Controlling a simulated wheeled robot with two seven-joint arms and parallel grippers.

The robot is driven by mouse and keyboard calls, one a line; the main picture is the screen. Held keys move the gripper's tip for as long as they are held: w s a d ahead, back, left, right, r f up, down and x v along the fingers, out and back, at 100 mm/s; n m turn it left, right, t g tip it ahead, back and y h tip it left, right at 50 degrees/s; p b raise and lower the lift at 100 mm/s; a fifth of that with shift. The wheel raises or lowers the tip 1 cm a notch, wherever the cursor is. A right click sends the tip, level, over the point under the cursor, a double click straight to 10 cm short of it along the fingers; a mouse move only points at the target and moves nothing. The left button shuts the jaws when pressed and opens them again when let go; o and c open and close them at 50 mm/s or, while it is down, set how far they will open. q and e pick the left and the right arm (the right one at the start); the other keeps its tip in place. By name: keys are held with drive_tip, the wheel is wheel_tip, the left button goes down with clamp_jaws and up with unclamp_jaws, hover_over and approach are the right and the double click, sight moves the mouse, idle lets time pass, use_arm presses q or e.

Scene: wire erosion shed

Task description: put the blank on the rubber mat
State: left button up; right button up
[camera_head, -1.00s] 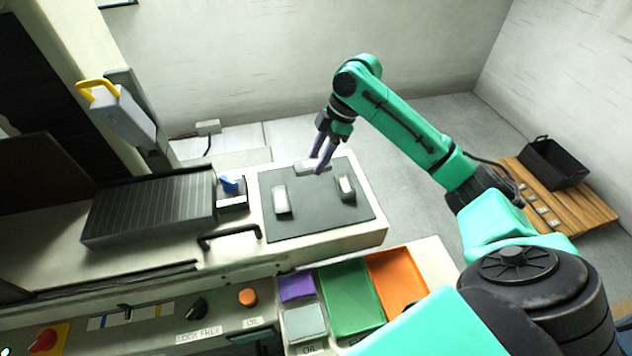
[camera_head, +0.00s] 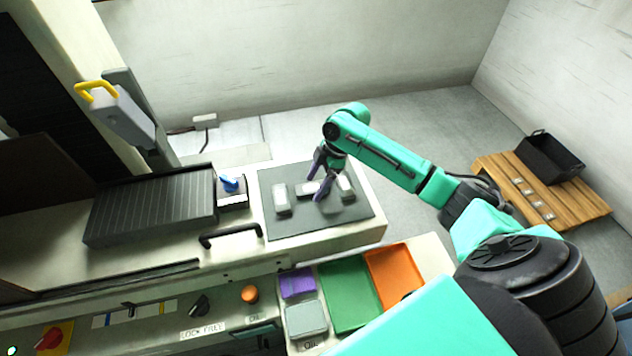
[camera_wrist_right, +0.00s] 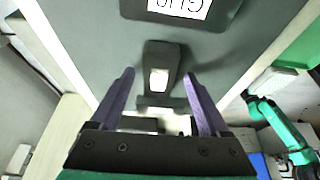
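The dark grey rubber mat (camera_head: 300,224) lies on the machine's pale top. Three grey blocks sit on it: a left one (camera_head: 282,198), a middle one (camera_head: 306,190) and a right one (camera_head: 346,185). I take the middle one for the blank. My right gripper (camera_head: 318,181) is open over the mat, its purple fingers partly covering the middle block. In the right wrist view the gripper (camera_wrist_right: 158,85) is open, with a grey block (camera_wrist_right: 161,65) lying between and just beyond its fingertips, apparently not gripped. My left gripper is not in view.
A ribbed dark plate (camera_head: 150,210), a small blue-topped fixture (camera_head: 232,188) and a black handle (camera_head: 230,235) lie left of the mat. Purple, green (camera_head: 350,295) and orange (camera_head: 393,272) trays are in front. A wooden pallet (camera_head: 580,208) with a black crate (camera_head: 550,158) stands right.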

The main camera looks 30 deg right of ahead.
drive_tip(key=shift+r, duration=0.1)
drive_tip(key=b+v, duration=0.2)
drive_tip(key=v, duration=1)
